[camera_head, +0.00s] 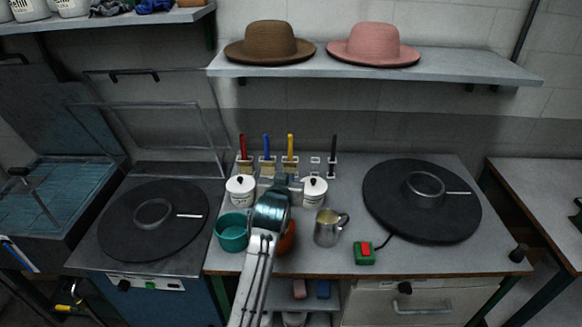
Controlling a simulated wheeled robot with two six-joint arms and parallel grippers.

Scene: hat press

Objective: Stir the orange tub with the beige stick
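The orange tub (288,238) stands on the middle counter, mostly hidden behind my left arm; only its right part shows. My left gripper (287,181) is beyond the tub, in front of the brush rack and between two white lidded pots. It is small and partly covered by my own wrist, so I cannot tell whether its fingers are open or shut, or whether they hold anything. I cannot make out the beige stick; it may be hidden behind the arm. My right gripper is not in view.
A teal tub (231,232) stands left of the arm, a metal jug (327,228) right. The rack holds tools with red (243,147), blue (267,145), yellow (290,146) and black (333,147) handles. Round black plates (440,222) (128,228) flank this area.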

